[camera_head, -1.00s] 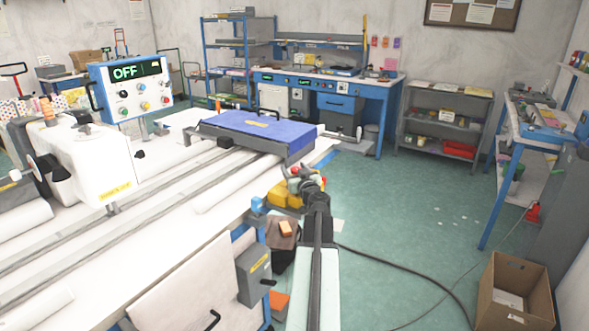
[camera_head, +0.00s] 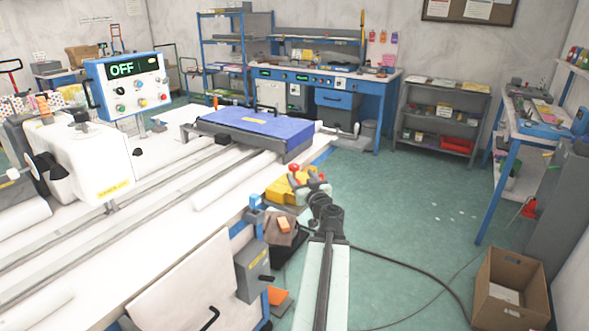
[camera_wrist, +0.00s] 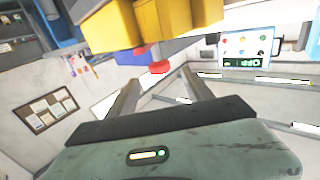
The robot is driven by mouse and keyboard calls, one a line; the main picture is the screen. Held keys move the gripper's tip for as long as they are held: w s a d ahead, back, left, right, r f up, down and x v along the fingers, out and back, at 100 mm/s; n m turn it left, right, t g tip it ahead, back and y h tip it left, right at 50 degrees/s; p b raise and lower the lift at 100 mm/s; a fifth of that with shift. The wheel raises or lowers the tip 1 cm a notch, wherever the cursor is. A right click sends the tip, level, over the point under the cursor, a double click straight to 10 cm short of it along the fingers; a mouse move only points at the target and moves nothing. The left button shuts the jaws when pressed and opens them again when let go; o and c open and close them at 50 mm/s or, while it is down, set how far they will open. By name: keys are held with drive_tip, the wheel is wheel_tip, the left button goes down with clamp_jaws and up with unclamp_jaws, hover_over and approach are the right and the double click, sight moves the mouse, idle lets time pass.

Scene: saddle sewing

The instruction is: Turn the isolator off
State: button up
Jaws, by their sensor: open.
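My gripper (camera_head: 316,184) is above and to the right of the box in the picture, beside yellow parts at the table's end. The grey box is not recognisable in the wrist view.
Yellow parts (camera_head: 284,190) with a red knob are close to my gripper; yellow blocks (camera_wrist: 135,22) fill the wrist view's top. The control panel (camera_head: 128,84) reads OFF. A cardboard box (camera_head: 510,290) stands at right. A dark cable crosses the otherwise open green floor (camera_head: 400,225).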

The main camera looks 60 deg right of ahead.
sight(296, 169)
drive_tip(key=x, duration=0.7)
drive_tip(key=shift+w+d, duration=0.3)
clamp_jaws()
